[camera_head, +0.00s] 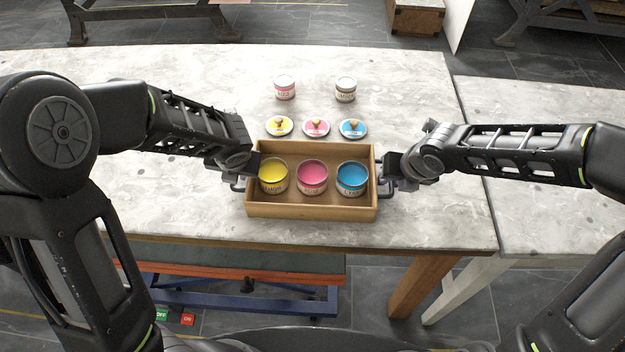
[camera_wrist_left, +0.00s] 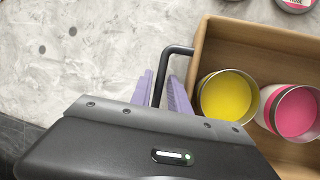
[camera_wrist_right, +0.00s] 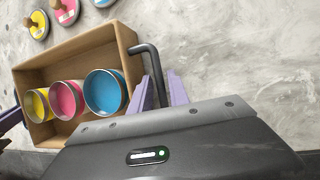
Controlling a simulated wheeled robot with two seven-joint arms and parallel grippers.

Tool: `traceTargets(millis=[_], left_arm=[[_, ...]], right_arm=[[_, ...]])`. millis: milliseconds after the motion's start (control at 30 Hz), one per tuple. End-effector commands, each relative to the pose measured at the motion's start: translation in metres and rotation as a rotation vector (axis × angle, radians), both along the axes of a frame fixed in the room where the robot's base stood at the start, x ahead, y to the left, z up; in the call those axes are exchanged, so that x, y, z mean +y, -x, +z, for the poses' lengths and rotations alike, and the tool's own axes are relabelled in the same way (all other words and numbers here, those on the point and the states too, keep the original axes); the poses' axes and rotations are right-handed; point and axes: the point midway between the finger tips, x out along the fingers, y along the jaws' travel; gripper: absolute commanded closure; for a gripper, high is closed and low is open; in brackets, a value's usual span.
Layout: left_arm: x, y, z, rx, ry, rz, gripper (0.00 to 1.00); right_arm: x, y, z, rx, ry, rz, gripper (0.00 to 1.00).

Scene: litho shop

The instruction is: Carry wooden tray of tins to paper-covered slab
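The wooden tray (camera_head: 311,212) sits on the stone-topped table near its front edge. It holds open tins of yellow (camera_head: 273,176), magenta (camera_head: 312,177) and blue (camera_head: 351,179) ink, all upright. My left gripper (camera_wrist_left: 162,88) is at the tray's left dark handle (camera_wrist_left: 174,51), with its purple fingers close on either side of the bar. My right gripper (camera_wrist_right: 162,88) has its fingers close on either side of the right handle (camera_wrist_right: 147,49). Both look shut on the handles, though the contact itself is partly hidden. The paper-covered slab cannot be made out.
Three round lids with knobs, yellow (camera_head: 279,126), pink (camera_head: 316,128) and blue (camera_head: 352,129), lie behind the tray. Two closed tins (camera_head: 285,88) (camera_head: 345,90) stand farther back. A second pale-topped table (camera_head: 550,150) adjoins on the right. A blue-framed cart (camera_head: 240,285) shows below the front edge.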

Motion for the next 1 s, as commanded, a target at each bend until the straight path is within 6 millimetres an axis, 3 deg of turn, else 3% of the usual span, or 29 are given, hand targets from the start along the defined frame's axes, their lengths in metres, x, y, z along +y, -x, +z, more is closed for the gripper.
traceTargets(millis=[333, 600, 1000], left_arm=[[0.0008, -0.0017, -0.0034, -0.001, 0.001, -0.001, 0.78], [0.0007, -0.0015, -0.0033, -0.001, 0.001, -0.001, 1.0], [0.0008, -0.0014, -0.0032, 0.0, 0.0, 0.0, 1.0]], right_arm=[[0.0006, -0.0016, -0.0037, -0.001, 0.0, 0.0, 0.78], [0.0006, -0.0014, -0.0037, 0.0, 0.0, 0.0, 1.0], [0.0005, -0.0014, -0.0036, 0.0, 0.001, 0.0, 1.0]])
